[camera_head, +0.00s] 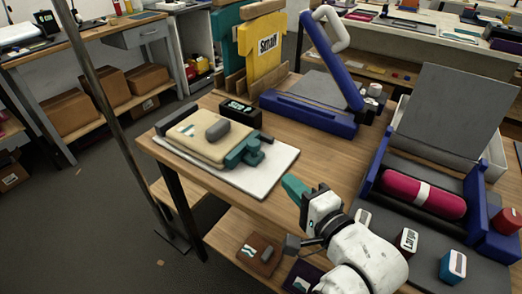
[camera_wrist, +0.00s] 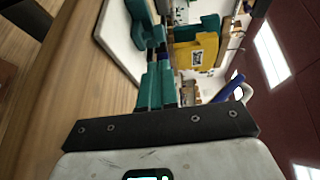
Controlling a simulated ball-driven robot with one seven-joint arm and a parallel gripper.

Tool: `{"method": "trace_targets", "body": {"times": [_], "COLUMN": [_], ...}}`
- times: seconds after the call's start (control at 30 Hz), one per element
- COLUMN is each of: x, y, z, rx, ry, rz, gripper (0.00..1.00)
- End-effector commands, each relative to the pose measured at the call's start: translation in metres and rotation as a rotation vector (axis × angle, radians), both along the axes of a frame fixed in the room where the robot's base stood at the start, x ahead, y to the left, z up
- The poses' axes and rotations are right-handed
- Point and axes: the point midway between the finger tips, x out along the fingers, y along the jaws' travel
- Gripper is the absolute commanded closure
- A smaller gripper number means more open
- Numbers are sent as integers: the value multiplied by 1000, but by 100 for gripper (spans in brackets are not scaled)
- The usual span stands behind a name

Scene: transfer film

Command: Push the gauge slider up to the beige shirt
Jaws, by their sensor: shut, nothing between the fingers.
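The folded beige shirt (camera_head: 190,138) lies on a white board (camera_head: 270,180) on the wooden table. A teal gauge slider (camera_head: 236,157) with an upright knob sits on the board at the shirt's right-hand edge; I cannot tell whether they touch. A teal part, likely the slider, shows at the top of the wrist view (camera_wrist: 141,14). My gripper (camera_head: 293,187) has teal fingers, shut and empty, right of the board's near right edge and apart from the slider. The fingers show closed together in the wrist view (camera_wrist: 158,75).
A grey block (camera_head: 217,130) lies on the shirt. Behind stand a black box (camera_head: 240,112), yellow and teal shirt-shaped panels (camera_head: 262,47) and a blue press (camera_head: 310,115). A pink roll (camera_head: 424,190) lies at right.

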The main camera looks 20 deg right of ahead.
Motion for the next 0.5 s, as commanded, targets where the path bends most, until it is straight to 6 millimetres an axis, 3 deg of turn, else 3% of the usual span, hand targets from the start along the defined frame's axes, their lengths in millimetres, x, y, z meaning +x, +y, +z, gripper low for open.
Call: {"method": "trace_targets", "body": {"times": [0.5], "x": [96], "y": [15], "z": [-9], "rx": [-1], "ry": [-1], "rz": [0], "gripper": [100]}}
